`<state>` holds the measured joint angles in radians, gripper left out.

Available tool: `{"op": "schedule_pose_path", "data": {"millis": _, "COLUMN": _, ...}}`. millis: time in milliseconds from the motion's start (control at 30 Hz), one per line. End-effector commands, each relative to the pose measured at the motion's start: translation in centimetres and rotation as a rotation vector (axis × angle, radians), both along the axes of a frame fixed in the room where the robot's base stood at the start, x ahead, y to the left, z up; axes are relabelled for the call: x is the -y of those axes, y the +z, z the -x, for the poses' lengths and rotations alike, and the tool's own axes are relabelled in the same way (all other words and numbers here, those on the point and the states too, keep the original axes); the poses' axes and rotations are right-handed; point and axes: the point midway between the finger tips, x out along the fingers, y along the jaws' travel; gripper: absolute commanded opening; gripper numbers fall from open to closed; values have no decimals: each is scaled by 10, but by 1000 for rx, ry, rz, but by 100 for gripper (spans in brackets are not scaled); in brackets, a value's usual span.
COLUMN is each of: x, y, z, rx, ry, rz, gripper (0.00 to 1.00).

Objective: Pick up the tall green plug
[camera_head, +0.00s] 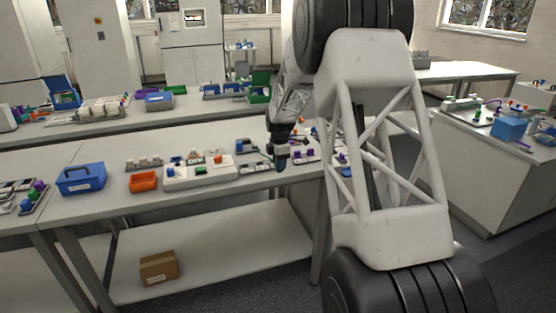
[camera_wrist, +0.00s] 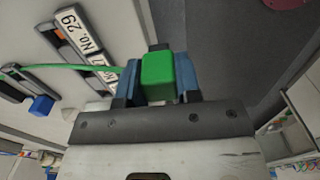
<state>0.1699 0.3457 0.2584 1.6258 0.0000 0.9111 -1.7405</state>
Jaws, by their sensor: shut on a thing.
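A green plug (camera_wrist: 158,78) shows in the wrist view as a bright green block between the two blue fingers of my gripper (camera_wrist: 157,66). My gripper is shut on it. A green cable (camera_wrist: 70,67) runs from the left towards the left finger; I cannot tell whether it joins this plug. In the head view my gripper (camera_head: 281,163) is at the front edge of the middle bench, right of the white tray. The plug is too small to make out there, and its height is hard to judge.
Plates labelled "No. 29" (camera_wrist: 75,22) and a blue plug (camera_wrist: 41,105) lie left in the wrist view. In the head view, a blue box (camera_head: 80,180), an orange bin (camera_head: 143,182) and a white tray (camera_head: 185,181) stand on the bench. A cardboard box (camera_head: 158,267) sits on the lower shelf.

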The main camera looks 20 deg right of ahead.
Motion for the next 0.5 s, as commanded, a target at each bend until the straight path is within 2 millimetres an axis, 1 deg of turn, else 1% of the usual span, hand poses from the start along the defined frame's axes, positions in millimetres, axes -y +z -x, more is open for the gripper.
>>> {"op": "schedule_pose_path", "data": {"millis": 33, "x": -1, "y": 1, "z": 5, "rx": 0, "ry": 0, "rz": 0, "gripper": 8}}
{"op": "schedule_pose_path", "data": {"millis": 200, "x": -3, "y": 1, "z": 15, "rx": 0, "ry": 0, "rz": 0, "gripper": 8}}
{"op": "schedule_pose_path", "data": {"millis": 500, "x": -4, "y": 1, "z": 21, "rx": -1, "ry": 0, "rz": 0, "gripper": 8}}
